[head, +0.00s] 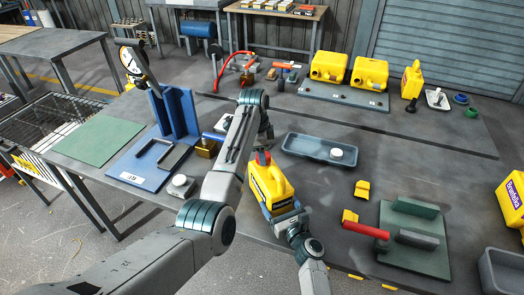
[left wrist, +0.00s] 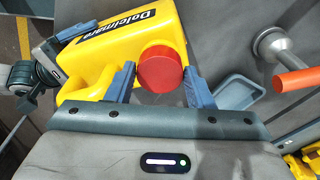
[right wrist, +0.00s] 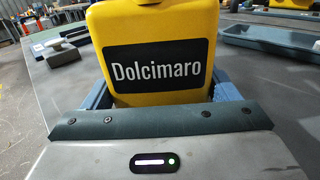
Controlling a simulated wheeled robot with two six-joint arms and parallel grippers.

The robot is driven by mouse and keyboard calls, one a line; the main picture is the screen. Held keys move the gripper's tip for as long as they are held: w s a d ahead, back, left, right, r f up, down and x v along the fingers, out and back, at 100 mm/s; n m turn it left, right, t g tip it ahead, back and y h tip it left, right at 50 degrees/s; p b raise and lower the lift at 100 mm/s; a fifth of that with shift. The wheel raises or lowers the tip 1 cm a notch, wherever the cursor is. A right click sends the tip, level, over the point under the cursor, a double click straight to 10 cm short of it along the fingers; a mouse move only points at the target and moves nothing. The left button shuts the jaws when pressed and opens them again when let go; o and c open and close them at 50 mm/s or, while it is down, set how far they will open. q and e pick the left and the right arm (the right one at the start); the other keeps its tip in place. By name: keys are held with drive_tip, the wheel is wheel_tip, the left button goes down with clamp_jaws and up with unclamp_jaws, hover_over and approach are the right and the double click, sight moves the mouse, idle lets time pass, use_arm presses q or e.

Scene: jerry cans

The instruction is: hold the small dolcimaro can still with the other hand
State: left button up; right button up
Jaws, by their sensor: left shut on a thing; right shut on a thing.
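The small yellow Dolcimaro can (head: 270,187) stands near the middle of the table, with a red cap (head: 263,158) on top. In the right wrist view its black label (right wrist: 155,65) faces me. My right gripper (right wrist: 162,97) is shut on the can's body, one finger on each side. My left gripper (left wrist: 160,75) is shut on the red cap (left wrist: 160,68), with a blue finger on either side of it. In the head view my left arm hides part of the table behind the can, and the left fingertips are hard to make out.
A grey-blue tray (head: 305,148) with a white lid (head: 337,154) lies just behind the can. A green fixture board (head: 415,262) with a red-handled tool (head: 366,229) is at right. A blue stand (head: 150,160) is at left. Yellow cans (head: 368,75) stand at the back.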

drive_tip(key=c, duration=0.5)
use_arm(q)
drive_tip(key=m, duration=0.5)
drive_tip(key=shift+w+m+g, duration=0.1)
drive_tip(key=shift+m+g, duration=0.3)
drive_tip(key=m, duration=0.3)
drive_tip(key=shift+w+m, duration=0.1)
drive_tip(key=shift+m, duration=0.3)
drive_tip(key=m, duration=0.2)
drive_tip(key=m+y, duration=0.1)
drive_tip(key=m, duration=0.2)
drive_tip(key=shift+d+m+g, duration=0.2)
drive_tip(key=shift+m+g, duration=0.1)
drive_tip(key=shift+g, duration=0.1)
drive_tip(key=m, duration=0.4)
drive_tip(key=o, duration=0.9)
